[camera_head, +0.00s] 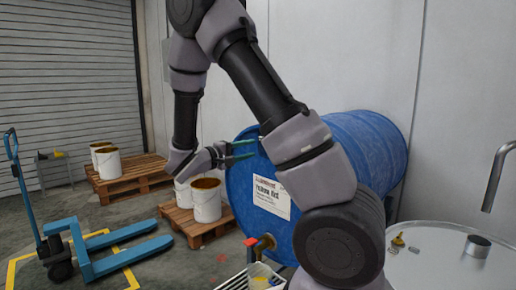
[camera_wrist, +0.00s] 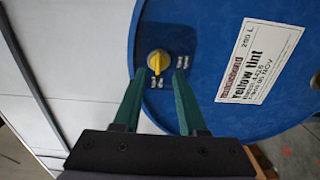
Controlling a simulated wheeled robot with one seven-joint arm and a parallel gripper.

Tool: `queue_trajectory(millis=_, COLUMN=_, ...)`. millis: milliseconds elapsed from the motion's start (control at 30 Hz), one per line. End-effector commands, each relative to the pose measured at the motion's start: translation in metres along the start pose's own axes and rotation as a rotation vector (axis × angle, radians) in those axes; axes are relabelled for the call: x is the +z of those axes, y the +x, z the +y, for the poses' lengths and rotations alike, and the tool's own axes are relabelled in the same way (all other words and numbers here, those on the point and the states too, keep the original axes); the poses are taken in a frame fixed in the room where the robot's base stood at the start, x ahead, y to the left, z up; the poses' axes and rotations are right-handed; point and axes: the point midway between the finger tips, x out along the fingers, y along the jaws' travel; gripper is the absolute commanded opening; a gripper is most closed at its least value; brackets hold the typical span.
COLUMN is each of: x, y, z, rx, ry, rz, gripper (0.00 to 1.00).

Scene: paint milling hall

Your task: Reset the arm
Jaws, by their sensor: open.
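My gripper (camera_head: 240,150) is at the end of my bent arm, in front of the upper left part of a blue drum (camera_head: 365,145) lying on its side. In the wrist view its two green fingers (camera_wrist: 158,98) are open and apart with nothing between them. Beyond the fingertips is a yellow knob (camera_wrist: 157,62) on the drum's blue end face (camera_wrist: 205,45). I cannot tell whether the fingertips touch the drum. The drum's white label (camera_wrist: 262,62) reads "Yellow tint". My arm hides part of the drum in the head view.
A tap (camera_head: 262,243) sits low on the drum, above a small container (camera_head: 262,278). Pails of yellow paint (camera_head: 206,203) stand on a wooden pallet (camera_head: 196,232). A blue pallet truck (camera_head: 105,250) is at left.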

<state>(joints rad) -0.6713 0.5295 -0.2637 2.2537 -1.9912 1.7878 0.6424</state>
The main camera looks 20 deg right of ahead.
Motion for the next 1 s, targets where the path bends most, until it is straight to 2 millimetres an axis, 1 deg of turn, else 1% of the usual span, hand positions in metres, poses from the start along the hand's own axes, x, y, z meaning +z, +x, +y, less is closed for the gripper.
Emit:
queue_trajectory(millis=33, x=-0.001, y=-0.006, z=0.000, rx=0.000, ry=0.001, rz=0.002, gripper=0.41)
queue_trajectory(millis=100, x=0.000, y=-0.011, z=0.000, rx=0.001, ry=0.001, rz=0.001, gripper=0.41)
queue_trajectory(millis=200, x=0.000, y=-0.015, z=0.000, rx=0.000, ry=0.000, rz=0.000, gripper=0.41)
queue_trajectory(millis=633, x=0.001, y=-0.015, z=0.000, rx=-0.001, ry=0.000, rz=-0.002, gripper=0.41)
queue_trajectory(millis=700, x=0.005, y=-0.012, z=0.002, rx=-0.017, ry=0.003, rz=-0.019, gripper=0.41)
queue_trajectory(millis=767, x=0.014, y=-0.007, z=0.004, rx=-0.053, ry=0.005, rz=-0.053, gripper=0.41)
queue_trajectory(millis=833, x=0.033, y=0.000, z=0.009, rx=-0.127, ry=0.013, rz=-0.118, gripper=0.41)
queue_trajectory(millis=867, x=0.043, y=0.003, z=0.011, rx=-0.170, ry=0.019, rz=-0.153, gripper=0.41)
queue_trajectory(millis=900, x=0.059, y=0.007, z=0.012, rx=-0.238, ry=0.026, rz=-0.202, gripper=0.41)
queue_trajectory(millis=967, x=0.083, y=0.009, z=0.014, rx=-0.353, ry=0.045, rz=-0.272, gripper=0.41)
queue_trajectory(millis=1000, x=0.099, y=0.009, z=0.015, rx=-0.436, ry=0.063, rz=-0.314, gripper=0.41)
